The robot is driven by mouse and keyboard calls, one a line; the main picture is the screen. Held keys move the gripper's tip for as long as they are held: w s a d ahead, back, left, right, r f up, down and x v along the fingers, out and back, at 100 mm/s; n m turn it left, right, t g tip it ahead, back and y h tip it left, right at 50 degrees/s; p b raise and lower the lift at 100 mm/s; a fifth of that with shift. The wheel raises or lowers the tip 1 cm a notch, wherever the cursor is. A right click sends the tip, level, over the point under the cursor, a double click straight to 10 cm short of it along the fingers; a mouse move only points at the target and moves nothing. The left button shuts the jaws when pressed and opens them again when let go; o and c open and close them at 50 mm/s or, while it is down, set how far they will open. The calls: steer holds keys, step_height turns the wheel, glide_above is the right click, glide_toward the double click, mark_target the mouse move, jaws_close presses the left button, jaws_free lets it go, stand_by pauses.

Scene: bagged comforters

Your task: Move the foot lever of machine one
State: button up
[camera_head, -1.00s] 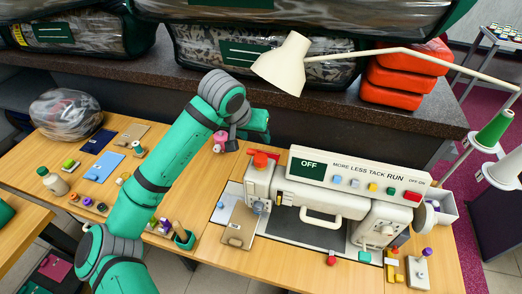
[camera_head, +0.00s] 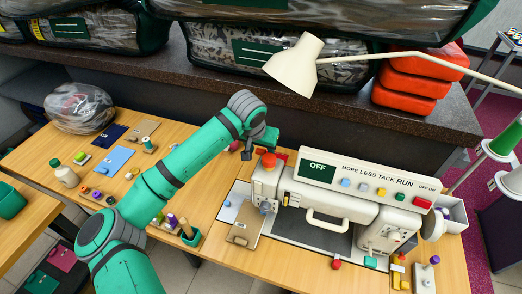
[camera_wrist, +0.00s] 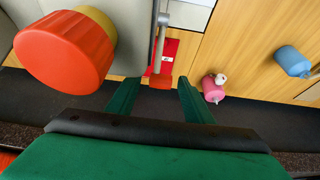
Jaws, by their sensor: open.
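The cream sewing machine (camera_head: 330,195), with an OFF screen, stands at the right of the wooden table. A thin grey lever-like rod (camera_wrist: 159,45) shows at the machine's side in the wrist view, with a small red end piece (camera_wrist: 160,81). I cannot tell for sure that it is the foot lever. My gripper (camera_head: 262,143) is at the back left of the machine, behind its orange knob (camera_head: 268,160). In the wrist view my gripper (camera_wrist: 158,95) is open and empty, with the rod's end near the gap between its green fingers. Contact cannot be told.
The orange knob (camera_wrist: 72,45) is large and close in the wrist view. A pink spool (camera_wrist: 213,88) lies beside the right finger and a blue spool (camera_wrist: 292,61) farther right. A dark raised counter (camera_head: 330,100) with bagged comforters and a lamp (camera_head: 295,65) is behind.

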steer(key=shift+w+f, duration=0.15)
steer(key=shift+f, duration=0.2)
steer(key=shift+c, duration=0.4)
